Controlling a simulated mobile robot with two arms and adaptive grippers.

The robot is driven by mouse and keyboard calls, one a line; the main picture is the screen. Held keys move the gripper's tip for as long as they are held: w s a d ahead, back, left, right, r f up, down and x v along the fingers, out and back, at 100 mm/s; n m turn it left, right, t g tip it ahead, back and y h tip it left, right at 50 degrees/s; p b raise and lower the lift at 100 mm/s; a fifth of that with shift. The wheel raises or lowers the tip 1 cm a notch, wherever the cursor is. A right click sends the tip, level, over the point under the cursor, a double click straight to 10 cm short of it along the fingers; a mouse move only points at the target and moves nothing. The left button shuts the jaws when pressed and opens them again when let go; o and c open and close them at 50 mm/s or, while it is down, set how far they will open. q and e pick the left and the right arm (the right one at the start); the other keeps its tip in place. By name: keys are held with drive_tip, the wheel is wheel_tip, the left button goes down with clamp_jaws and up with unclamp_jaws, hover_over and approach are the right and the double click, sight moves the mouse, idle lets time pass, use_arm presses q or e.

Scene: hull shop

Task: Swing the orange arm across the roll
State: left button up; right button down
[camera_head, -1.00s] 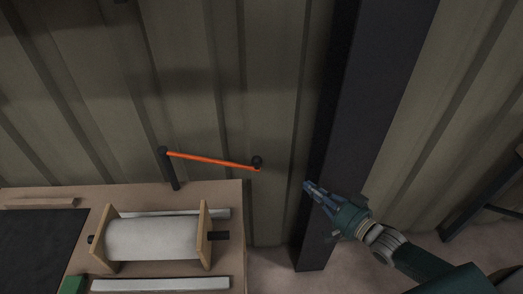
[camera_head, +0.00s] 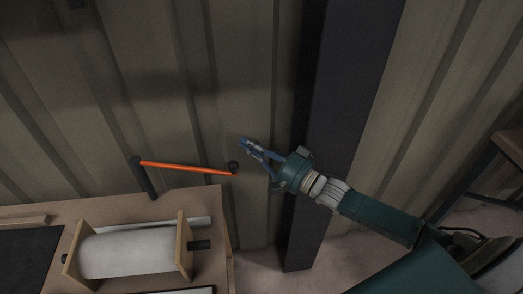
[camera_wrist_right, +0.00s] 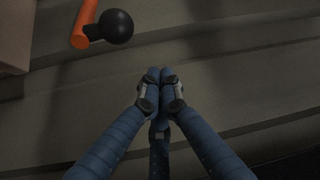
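The orange arm (camera_head: 188,167) runs from a black post (camera_head: 145,178) at the table's back edge out to the right. A black ball knob (camera_head: 234,168) is at its free end, past the table's right edge. The white roll (camera_head: 127,252) lies between two wooden end plates on the table. My right gripper (camera_head: 243,142) is just right of and above the knob, apart from it. In the right wrist view its fingertips (camera_wrist_right: 160,74) are together with nothing between them, and the knob (camera_wrist_right: 115,26) with the arm's end (camera_wrist_right: 84,24) is at upper left. My left gripper is not in view.
The wooden table (camera_head: 215,215) carries a dark mat (camera_head: 25,255) at its left. A dark steel column (camera_head: 335,120) stands behind my right arm. Corrugated wall (camera_head: 200,80) closes the back. A stool or bench (camera_head: 510,145) is at the far right.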

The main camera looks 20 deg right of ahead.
drive_tip(key=s, duration=0.1)
drive_tip(key=s+a+f, duration=0.1)
drive_tip(key=s+a+p, duration=0.1)
drive_tip(key=shift+a+f, duration=0.15)
drive_tip(key=shift+f, duration=0.1)
drive_tip(key=shift+a, duration=0.1)
